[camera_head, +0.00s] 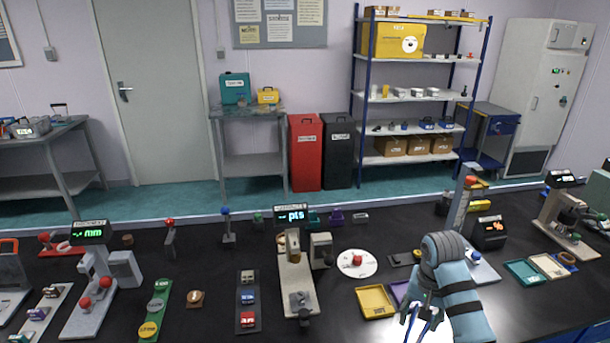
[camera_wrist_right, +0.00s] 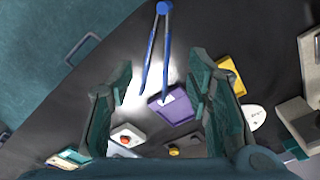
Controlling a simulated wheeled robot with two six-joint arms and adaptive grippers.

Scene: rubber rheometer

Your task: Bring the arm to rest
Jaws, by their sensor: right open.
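My right arm comes in at the lower right of the head view, over the black bench. Its gripper (camera_head: 420,312) hangs low near the bench's front edge. In the right wrist view this gripper (camera_wrist_right: 160,85) has its two dark green fingers wide apart. Blue tweezers (camera_wrist_right: 164,45) show between and beyond the fingers, their legs spread toward a purple tray (camera_wrist_right: 174,108). I cannot tell whether they touch the bench. My left gripper is not in view.
A yellow tray (camera_head: 375,301) lies left of my right gripper. A white disc (camera_head: 351,264) with a red piece lies behind it. An instrument with a "pls" display (camera_head: 292,215) stands further left. Green and beige trays (camera_head: 525,272) lie to the right.

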